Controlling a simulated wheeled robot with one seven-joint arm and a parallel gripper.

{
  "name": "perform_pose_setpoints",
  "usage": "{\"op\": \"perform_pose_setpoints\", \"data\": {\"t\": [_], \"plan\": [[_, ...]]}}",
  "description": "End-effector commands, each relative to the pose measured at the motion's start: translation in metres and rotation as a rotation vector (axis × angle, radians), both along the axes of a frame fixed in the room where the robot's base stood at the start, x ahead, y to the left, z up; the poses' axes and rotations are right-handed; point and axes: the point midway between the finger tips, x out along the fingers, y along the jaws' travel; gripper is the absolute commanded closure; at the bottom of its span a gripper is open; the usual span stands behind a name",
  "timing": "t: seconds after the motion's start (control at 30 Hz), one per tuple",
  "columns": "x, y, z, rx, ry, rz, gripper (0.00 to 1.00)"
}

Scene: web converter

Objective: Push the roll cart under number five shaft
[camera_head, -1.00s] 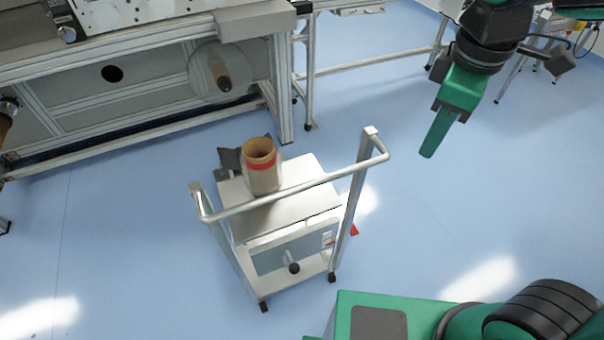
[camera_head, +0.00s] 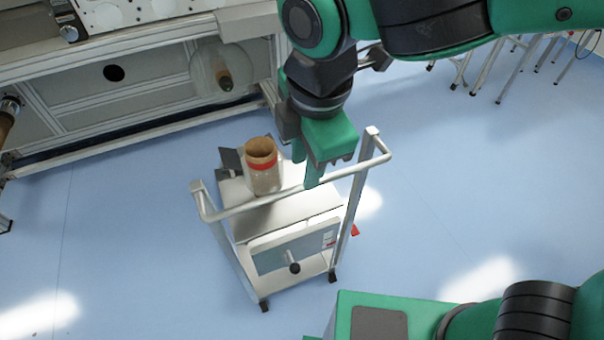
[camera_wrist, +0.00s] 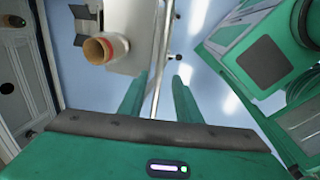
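The roll cart (camera_head: 305,208) stands upright on the blue floor, with a U-shaped push handle (camera_head: 238,207) on the near side. A roll with a brown core and red band (camera_head: 262,177) stands on its top. My gripper (camera_head: 305,162) is over the right part of the handle. In the wrist view my gripper (camera_wrist: 157,98) is open, with the handle bar (camera_wrist: 160,75) running between its two green fingers. I cannot tell whether they touch it. A shaft with a clear disc (camera_head: 224,80) sticks out of the machine behind the cart; no shaft number is readable.
The machine frame (camera_head: 140,120) runs along the back left, with another shaft end (camera_head: 8,108) at the left edge. Several metal stand legs are at the back right.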

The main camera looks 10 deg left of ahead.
Motion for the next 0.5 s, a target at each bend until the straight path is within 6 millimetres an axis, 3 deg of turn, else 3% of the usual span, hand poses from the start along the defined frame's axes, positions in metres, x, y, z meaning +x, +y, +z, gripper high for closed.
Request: {"op": "perform_pose_setpoints", "data": {"t": [0.2, 0.5], "plan": [[0.005, 0.003, -0.036, -0.003, 0.002, 0.001, 0.69], [0.009, 0.005, -0.056, 0.0, 0.0, -0.001, 0.69]]}}
